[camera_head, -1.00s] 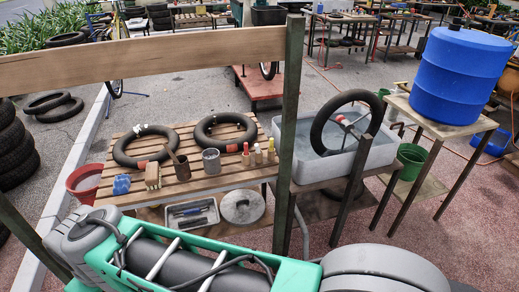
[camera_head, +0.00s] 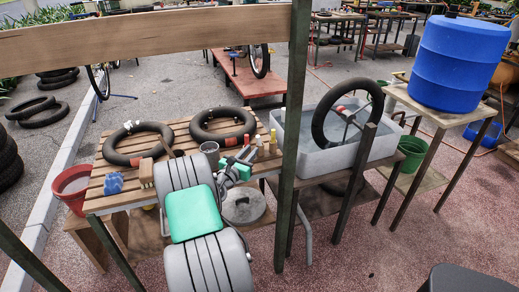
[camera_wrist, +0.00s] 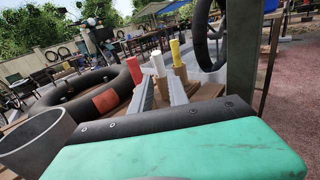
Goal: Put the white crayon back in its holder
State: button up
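The white crayon (camera_wrist: 158,65) stands upright in the wrist view, between a red crayon (camera_wrist: 133,75) and a yellow crayon (camera_wrist: 177,52). It also shows in the head view (camera_head: 259,139), at the right end of the slatted table. A brown holder (camera_wrist: 181,72) shows below the yellow crayon; the base of the white one is partly hidden by my fingers. My gripper (camera_wrist: 160,90) is open, its two grey fingers apart and pointing at the white crayon. I cannot tell whether the crayon is between the fingertips or just beyond them.
A grey metal cup (camera_wrist: 37,142) and a black tyre (camera_wrist: 95,92) lie close at the left. The slatted table (camera_head: 135,188) also bears a second tyre and blue blocks (camera_head: 113,183). A wooden post (camera_head: 291,130) and grey water tub (camera_head: 340,155) stand to the right.

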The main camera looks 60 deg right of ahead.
aim_at(258, 142)
jog(key=d, duration=0.7)
jog(key=shift+s+d+r+p, duration=0.1)
jog(key=shift+d+r+p, duration=0.1)
jog(key=shift+d+p, duration=0.1)
jog(key=shift+c, duration=0.5)
grip_shut()
